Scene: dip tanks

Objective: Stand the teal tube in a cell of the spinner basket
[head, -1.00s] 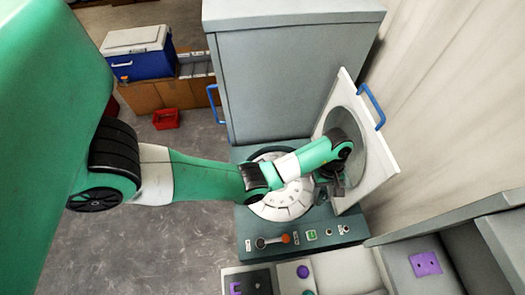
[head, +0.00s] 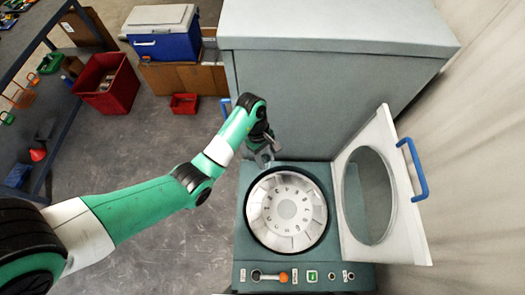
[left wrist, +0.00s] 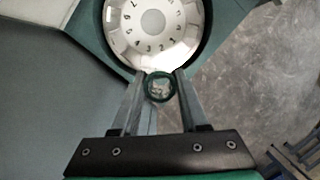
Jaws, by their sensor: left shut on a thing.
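The teal tube (left wrist: 159,87) shows end-on in the left wrist view as a round teal rim with a pale inside, between my two fingers. My left gripper (head: 265,157) is shut on it, at the back left edge of the spinner in the head view. The tube itself is too small to make out there. The spinner basket (head: 287,209) is a pale round disc with a ring of numbered cells, inside a dark round opening. It also shows at the top of the left wrist view (left wrist: 152,22). The tube is outside the basket's ring of cells. My right gripper is not in view.
The spinner's white lid (head: 412,235) with a blue handle stands open on the right. A tall grey cabinet (head: 330,90) rises behind the spinner. A lever with an orange knob (head: 283,277) and buttons are on the front panel. The space above the basket is clear.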

